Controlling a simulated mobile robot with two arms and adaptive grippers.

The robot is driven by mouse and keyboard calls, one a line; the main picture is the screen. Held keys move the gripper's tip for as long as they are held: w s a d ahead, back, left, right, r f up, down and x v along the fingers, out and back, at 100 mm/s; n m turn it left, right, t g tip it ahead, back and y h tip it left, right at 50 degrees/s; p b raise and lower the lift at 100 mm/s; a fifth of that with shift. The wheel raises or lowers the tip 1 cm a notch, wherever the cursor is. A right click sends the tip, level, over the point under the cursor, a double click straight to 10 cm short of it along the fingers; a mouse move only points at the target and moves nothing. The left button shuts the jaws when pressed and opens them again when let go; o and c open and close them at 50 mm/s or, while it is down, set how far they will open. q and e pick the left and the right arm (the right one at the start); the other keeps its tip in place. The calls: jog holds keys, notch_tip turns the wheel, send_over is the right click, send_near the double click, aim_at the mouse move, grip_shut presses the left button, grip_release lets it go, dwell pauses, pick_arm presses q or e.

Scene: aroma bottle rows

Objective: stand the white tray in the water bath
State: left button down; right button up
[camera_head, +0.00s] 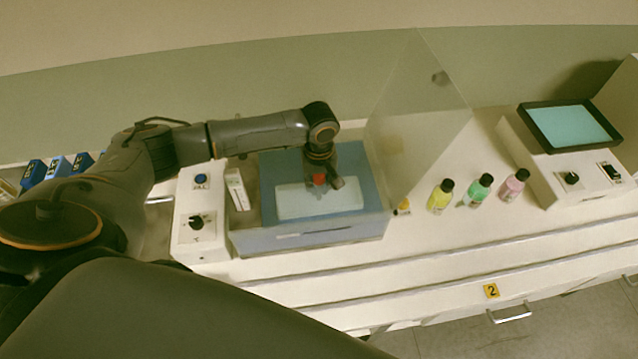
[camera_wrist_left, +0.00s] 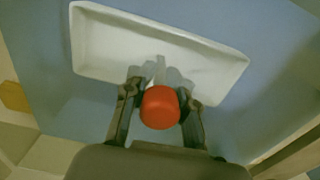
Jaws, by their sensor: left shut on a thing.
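The white tray (camera_head: 320,201) is over or in the blue-grey water bath (camera_head: 310,238), within its walls in the head view. The wrist view shows the tray (camera_wrist_left: 150,45) as shallow and oblong, slightly turned, above the blue floor (camera_wrist_left: 45,85). My left gripper (camera_head: 321,180) points down at the tray's far edge. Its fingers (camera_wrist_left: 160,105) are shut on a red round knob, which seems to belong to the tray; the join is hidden. I cannot tell whether the tray touches the bath floor. My right gripper is not in view.
A clear upright panel (camera_head: 420,120) stands right of the bath. Beyond it are yellow (camera_head: 440,198), green (camera_head: 479,192) and pink (camera_head: 513,186) bottles. A white control box (camera_head: 201,215) and a small white box (camera_head: 238,189) stand on the left. A device with a teal top (camera_head: 570,126) is at the right.

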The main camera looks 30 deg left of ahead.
pick_arm(q)
jog(key=c, duration=1.1)
grip_release()
jog(key=shift+f, duration=0.1)
jog(key=shift+o, duration=0.2)
notch_tip(320, 180, up, 12)
jog(key=shift+r+b, duration=0.15)
jog(key=shift+b, duration=0.95)
